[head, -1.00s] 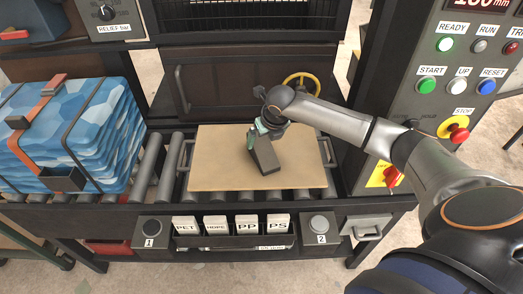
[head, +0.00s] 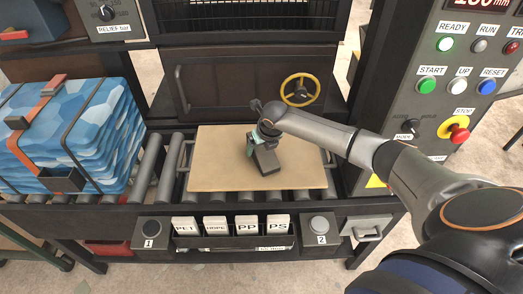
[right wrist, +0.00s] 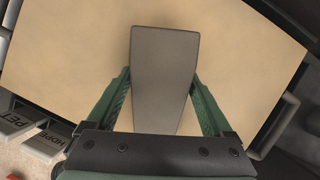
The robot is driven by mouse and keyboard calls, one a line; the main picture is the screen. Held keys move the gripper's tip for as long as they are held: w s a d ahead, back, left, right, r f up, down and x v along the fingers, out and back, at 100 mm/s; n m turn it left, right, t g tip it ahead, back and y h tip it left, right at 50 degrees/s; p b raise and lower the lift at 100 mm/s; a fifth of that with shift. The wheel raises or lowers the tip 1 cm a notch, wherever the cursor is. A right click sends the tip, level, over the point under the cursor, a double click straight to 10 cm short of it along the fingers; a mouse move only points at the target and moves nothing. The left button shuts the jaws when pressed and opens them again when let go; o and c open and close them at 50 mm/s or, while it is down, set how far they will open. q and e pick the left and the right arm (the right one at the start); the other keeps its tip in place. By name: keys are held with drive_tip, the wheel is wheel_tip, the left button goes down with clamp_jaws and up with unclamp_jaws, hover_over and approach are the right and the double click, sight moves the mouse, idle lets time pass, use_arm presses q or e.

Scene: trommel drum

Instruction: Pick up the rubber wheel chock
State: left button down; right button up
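The rubber wheel chock (head: 265,161) is a dark grey wedge on the tan board (head: 215,178) in the head view. In the right wrist view the chock (right wrist: 164,75) lies lengthwise between the two green fingers of my right gripper (right wrist: 163,85). My left gripper is not in view.
The board lies on a roller conveyor (head: 150,165). A stack of strapped blue bales (head: 75,130) stands at the left. A control panel (head: 450,90) rises at the right, and a yellow handwheel (head: 300,90) is behind the board. Labelled holders (head: 235,226) line the front.

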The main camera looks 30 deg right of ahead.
clamp_jaws()
idle(0.5)
drive_tip(key=shift+r, duration=0.2)
